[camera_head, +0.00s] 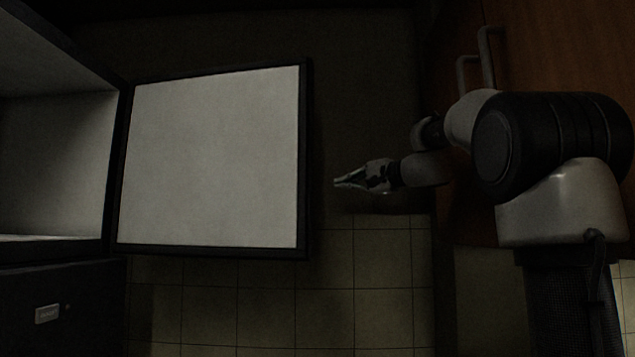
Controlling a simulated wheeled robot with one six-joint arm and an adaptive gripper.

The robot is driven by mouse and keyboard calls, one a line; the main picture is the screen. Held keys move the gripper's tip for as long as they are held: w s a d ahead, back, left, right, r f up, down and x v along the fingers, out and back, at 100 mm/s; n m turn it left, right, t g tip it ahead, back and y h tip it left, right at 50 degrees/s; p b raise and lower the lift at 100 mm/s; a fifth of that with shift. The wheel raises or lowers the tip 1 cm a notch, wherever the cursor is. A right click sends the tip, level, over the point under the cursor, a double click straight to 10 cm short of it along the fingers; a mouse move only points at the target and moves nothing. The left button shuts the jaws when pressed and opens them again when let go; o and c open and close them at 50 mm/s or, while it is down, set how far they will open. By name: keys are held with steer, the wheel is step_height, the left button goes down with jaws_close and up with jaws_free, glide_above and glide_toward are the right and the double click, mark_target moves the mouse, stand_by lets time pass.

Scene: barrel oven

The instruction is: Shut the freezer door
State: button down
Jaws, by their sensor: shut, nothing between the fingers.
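The freezer door (212,160) stands wide open in the head view. It shows a pale inner panel with a dark frame and hangs from the right side of the freezer (55,165), whose pale inside looks empty where visible. My gripper (336,184) is to the right of the door's free edge, at about mid-height in the picture. Its fingers are shut, point left and hold nothing. A gap shows between the fingertips and the door edge, but how far apart they are in depth is hard to tell.
A wooden cabinet front (560,45) with metal bar handles (487,60) stands at the right, close behind my arm. The tiled floor (270,315) below the door looks clear. A dark lower front with a small label (47,314) is at lower left.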

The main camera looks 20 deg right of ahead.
steer(key=w+a+r, duration=0.1)
steer(key=w+a, duration=0.5)
steer(key=a, duration=0.1)
steer(key=shift+a+r, duration=0.25)
steer(key=shift+a, duration=0.1)
steer(key=shift+s, duration=0.15)
